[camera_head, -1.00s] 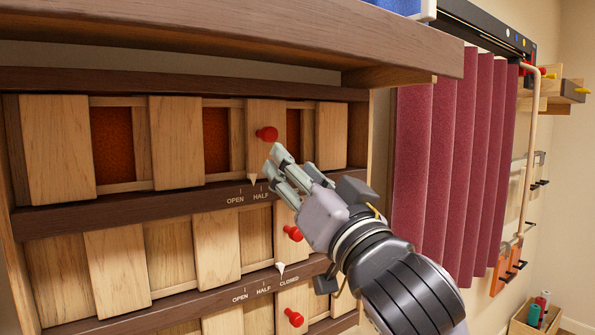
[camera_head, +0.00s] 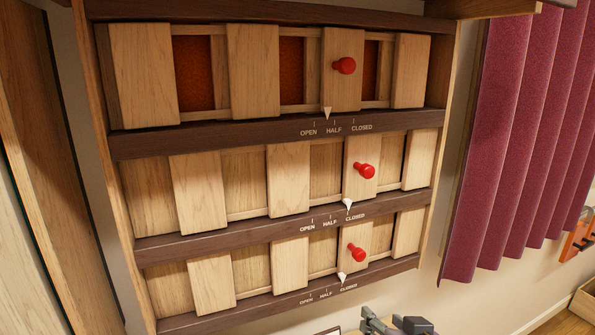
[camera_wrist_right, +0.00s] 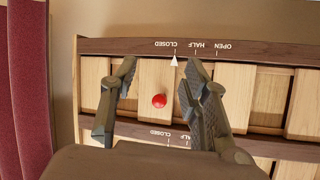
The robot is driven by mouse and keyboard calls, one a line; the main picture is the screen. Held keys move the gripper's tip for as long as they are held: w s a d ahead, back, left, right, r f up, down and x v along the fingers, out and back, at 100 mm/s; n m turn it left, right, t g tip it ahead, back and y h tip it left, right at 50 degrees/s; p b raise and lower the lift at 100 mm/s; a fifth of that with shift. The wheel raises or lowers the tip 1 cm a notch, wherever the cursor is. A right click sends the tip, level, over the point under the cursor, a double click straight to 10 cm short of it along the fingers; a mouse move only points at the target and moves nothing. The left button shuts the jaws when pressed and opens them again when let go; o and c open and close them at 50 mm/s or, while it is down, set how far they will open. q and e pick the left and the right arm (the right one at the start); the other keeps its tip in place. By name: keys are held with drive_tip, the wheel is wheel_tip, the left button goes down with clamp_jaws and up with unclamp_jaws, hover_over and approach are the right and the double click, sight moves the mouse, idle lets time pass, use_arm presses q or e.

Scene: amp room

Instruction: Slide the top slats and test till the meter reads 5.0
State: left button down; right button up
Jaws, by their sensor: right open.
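The top slats (camera_head: 252,70) have a red knob (camera_head: 344,66); their white pointer (camera_head: 327,112) sits between OPEN and HALF, and dark orange shows through the gaps. The middle slats (camera_head: 289,178) have their pointer (camera_head: 347,203) at CLOSED. The bottom slats (camera_head: 289,262) also have their pointer (camera_head: 341,278) at CLOSED. My right gripper (camera_head: 374,321) is at the bottom edge of the head view, below the bottom row. The upside-down right wrist view shows its open, empty fingers (camera_wrist_right: 162,66) on either side of a red knob (camera_wrist_right: 159,101). No meter is visible.
A dark red curtain (camera_head: 515,130) hangs right of the slat unit. A wooden shelf edge (camera_head: 485,8) shows at the top right. An orange rack (camera_head: 579,238) and a wooden box (camera_head: 588,298) are at the far right.

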drive_tip(key=s+d+f+n+g+h, duration=0.15)
drive_tip(key=s+f+g, duration=0.35)
drive_tip(key=s+f, duration=0.75)
drive_tip(key=s+d+f+n+g, duration=0.1)
drive_tip(key=s+d+f+g, duration=0.25)
drive_tip(key=s+f, duration=0.9)
wheel_tip(320, 180, down, 25)
drive_tip(key=s+g, duration=0.1)
drive_tip(key=g, duration=0.1)
drive_tip(key=s+d+f+b, duration=0.1)
drive_tip(key=s+d+f, duration=0.1)
drive_tip(key=s+f, duration=1.5)
drive_tip(key=shift+d+f+g+b, duration=0.35)
drive_tip(key=shift+f+g, duration=0.05)
drive_tip(key=shift+g, duration=0.05)
drive_tip(key=shift+s, duration=0.1)
